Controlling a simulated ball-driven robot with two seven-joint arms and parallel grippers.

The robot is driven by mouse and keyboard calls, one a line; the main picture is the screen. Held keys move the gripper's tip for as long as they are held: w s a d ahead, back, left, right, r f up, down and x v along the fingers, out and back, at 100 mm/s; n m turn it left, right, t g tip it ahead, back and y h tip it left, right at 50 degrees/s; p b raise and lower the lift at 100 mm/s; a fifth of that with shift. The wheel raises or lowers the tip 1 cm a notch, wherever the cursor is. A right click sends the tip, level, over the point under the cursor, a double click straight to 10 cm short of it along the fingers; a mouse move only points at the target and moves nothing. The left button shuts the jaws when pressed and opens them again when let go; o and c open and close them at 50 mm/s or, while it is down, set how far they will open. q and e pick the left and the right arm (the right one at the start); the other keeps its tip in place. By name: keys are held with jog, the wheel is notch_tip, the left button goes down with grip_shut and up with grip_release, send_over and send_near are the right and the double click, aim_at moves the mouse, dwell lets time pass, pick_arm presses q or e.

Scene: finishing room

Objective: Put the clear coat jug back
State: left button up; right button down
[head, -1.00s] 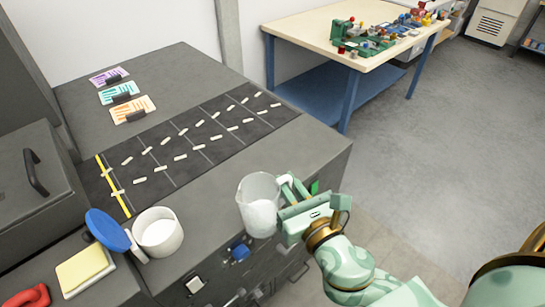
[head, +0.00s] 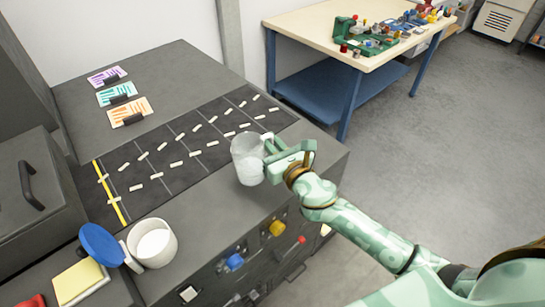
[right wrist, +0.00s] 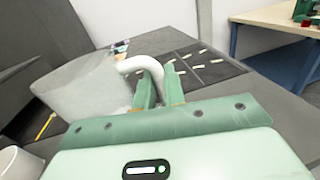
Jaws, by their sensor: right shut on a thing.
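The clear jug (head: 247,168) has whitish contents and stands upright in the head view. It is over the grey bench top near the front edge of the dark mat. I cannot tell whether its base touches the bench. My right gripper (head: 270,153) is to the right of the jug and shut on its handle. In the right wrist view, the pale curved handle (right wrist: 147,65) is between the fingers (right wrist: 157,92), and the jug body (right wrist: 85,87) is at the left. My left gripper is not in view.
A white tub (head: 160,254) and a blue lid (head: 100,243) are at the front left, beside a yellow pad (head: 78,278). The dark mat (head: 150,190) carries rows of pale strips. Three coloured cards lie behind it. A wooden-topped table (head: 310,30) stands at the back right.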

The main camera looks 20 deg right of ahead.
jog(key=f+b, duration=0.1)
jog(key=f, duration=0.1)
jog(key=w+f+b, duration=0.1)
jog(key=f, duration=0.1)
jog(key=d+f+b, duration=0.1)
jog(key=f, duration=0.1)
jog(key=shift+w+d+b, duration=0.1)
jog(key=shift+w+b, duration=0.2)
jog(key=shift+w, duration=0.1)
jog(key=shift+r, duration=0.2)
jog(key=shift+f, duration=0.1)
jog(key=c, duration=1.8)
grip_release()
jog(key=shift+f, duration=0.1)
jog(key=o, duration=0.3)
